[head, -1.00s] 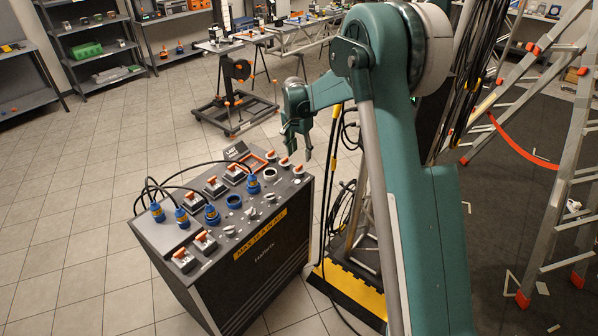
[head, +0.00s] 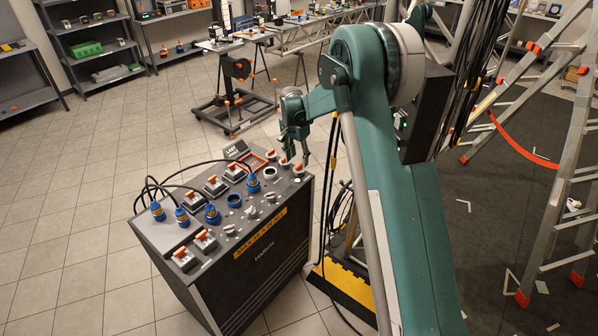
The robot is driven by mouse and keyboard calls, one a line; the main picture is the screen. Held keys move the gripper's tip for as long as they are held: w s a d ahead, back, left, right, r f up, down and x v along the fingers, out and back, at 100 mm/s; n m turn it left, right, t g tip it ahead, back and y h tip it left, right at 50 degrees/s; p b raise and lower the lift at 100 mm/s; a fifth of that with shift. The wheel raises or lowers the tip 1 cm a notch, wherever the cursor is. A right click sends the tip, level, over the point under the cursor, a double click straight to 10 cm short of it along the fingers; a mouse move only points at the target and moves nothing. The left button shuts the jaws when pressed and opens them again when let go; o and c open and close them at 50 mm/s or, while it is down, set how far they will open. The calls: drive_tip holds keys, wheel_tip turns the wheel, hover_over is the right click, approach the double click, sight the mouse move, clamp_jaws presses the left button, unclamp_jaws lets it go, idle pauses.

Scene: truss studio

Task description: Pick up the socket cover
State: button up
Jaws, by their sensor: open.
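The dark console (head: 240,285) stands on the tiled floor, with blue sockets and other fittings on its sloped top. I cannot tell for certain which small part is the socket cover. My gripper (head: 294,158) is open and points down over the console's back right corner, beside the orange-tipped switches (head: 298,169). No held object shows between its fingers. The fingers partly hide that corner, and whether they touch anything is unclear.
Black cables with blue plugs (head: 157,211) loop over the console's left side. Several lever switches (head: 205,241) rise from the panel. A yellow-edged base (head: 350,290) and hanging cables stand to the right. A wheeled cart (head: 235,110) is behind. The floor at left is clear.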

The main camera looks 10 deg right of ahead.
sight(299, 165)
drive_tip(key=shift+f, duration=0.4)
drive_tip(key=shift+f, duration=0.1)
drive_tip(key=shift+w+d+f+b, duration=0.15)
drive_tip(key=shift+f+b, duration=0.1)
drive_tip(key=shift+f, duration=1)
drive_tip(key=shift+w+d+f+b, duration=0.1)
drive_tip(key=shift+f+b, duration=0.1)
drive_tip(key=shift+f, duration=1.05)
drive_tip(key=shift+c, duration=0.4)
drive_tip(key=c, duration=0.6)
